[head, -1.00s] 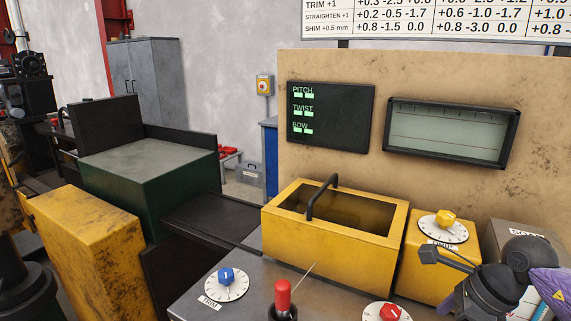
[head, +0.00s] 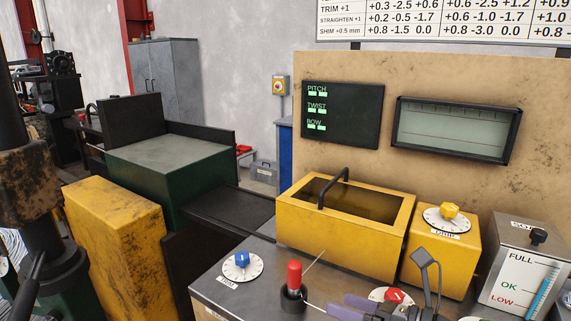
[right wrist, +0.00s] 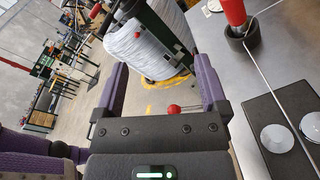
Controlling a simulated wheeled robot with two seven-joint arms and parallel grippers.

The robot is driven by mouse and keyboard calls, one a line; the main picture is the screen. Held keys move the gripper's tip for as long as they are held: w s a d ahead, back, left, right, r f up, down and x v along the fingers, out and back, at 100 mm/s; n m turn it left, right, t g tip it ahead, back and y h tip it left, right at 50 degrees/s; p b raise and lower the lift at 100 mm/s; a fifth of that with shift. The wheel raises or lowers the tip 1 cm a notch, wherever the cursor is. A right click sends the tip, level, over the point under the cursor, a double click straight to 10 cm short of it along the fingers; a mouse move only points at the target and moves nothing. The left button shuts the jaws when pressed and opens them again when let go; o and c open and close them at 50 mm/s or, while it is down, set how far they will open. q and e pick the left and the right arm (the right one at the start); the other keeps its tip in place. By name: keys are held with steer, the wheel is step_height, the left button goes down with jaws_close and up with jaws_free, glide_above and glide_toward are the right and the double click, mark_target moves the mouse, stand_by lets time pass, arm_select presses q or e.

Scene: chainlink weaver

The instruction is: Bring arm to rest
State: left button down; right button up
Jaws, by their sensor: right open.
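My right gripper (head: 350,304) is low in the head view, over the front edge of the metal console top (head: 245,290). Its purple fingers stand apart with nothing between them. In the right wrist view the open right gripper (right wrist: 163,78) faces the floor and a white coil of wire (right wrist: 145,45) beyond the console. The red-tipped lever (head: 294,274) stands close to its left. A dial with a red knob (head: 393,296) is partly hidden behind the gripper. My left gripper is not in view.
A blue-knob dial (head: 242,266) is on the left. Two silver buttons (right wrist: 278,139) sit on a dark panel.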

steer(key=s+d+f+m+t+h, duration=0.1)
steer(key=s+d+f+m+h, duration=0.3)
steer(key=m, duration=0.7)
steer(key=s+d+f+m+t+h, duration=0.1)
steer(key=f+m+h, duration=0.2)
steer(key=m+h, duration=0.6)
steer(key=s+d+f+m+t+h, duration=0.1)
steer(key=s+d+f+m+h, duration=0.2)
steer(key=m, duration=1)
steer(key=s+a+f+m+g+y, duration=0.1)
steer(key=s+f+m+g, duration=0.25)
steer(key=s, duration=0.35)
steer(key=s+a+f+m+g+y, duration=0.1)
steer(key=s+a+f+m+g, duration=0.15)
steer(key=s+f+g, duration=0.45)
steer(key=s+f, duration=0.2)
steer(key=f, duration=0.5)
steer(key=s+f, duration=0.2)
steer(key=f, duration=0.7)
steer(key=s+d+f+g, duration=0.1)
steer(key=s+d+f, duration=0.2)
steer(key=s+f, duration=0.6)
steer(key=s, duration=0.3)
steer(key=shift+s+d+n, duration=0.3)
steer(key=shift+f, duration=0.1)
